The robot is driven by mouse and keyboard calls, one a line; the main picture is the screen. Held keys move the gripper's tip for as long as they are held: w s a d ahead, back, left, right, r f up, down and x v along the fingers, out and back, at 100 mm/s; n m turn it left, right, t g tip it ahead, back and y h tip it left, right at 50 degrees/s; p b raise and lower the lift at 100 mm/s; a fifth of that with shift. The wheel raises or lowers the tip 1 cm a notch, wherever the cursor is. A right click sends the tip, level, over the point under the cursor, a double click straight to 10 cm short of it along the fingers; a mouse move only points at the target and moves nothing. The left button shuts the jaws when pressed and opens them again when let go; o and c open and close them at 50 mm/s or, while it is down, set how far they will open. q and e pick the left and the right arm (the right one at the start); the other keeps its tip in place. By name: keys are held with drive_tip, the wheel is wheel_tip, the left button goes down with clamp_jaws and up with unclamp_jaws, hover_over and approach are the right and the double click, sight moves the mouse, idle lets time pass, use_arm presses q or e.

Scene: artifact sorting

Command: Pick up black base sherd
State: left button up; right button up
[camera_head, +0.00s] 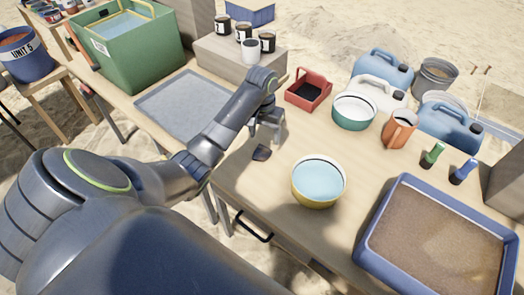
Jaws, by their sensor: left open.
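The black base sherd (261,153) is a small dark piece lying flat on the wooden table near its front edge. My left gripper (264,140) points down just behind and above the sherd, with its fingers apart and nothing visible between them. It looks close to the sherd, but I cannot tell whether it touches it. My left arm reaches in from the lower left. My right gripper is not in view.
A yellow bowl of water (318,184) stands right of the sherd. A blue sand tray (374,222) fills the right. A grey mat (165,105) lies left.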

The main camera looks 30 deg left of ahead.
sight(265, 147)
use_arm(q)
drive_tip(key=f, duration=0.5)
drive_tip(key=shift+w+a+f, duration=0.1)
drive_tip(key=shift+w+f, duration=0.1)
drive_tip(key=shift+f, duration=0.2)
drive_tip(key=shift+c, duration=0.3)
drive_tip(key=c, duration=0.7)
drive_tip(key=shift+r+p, duration=0.4)
drive_tip(key=shift+r, duration=4.7)
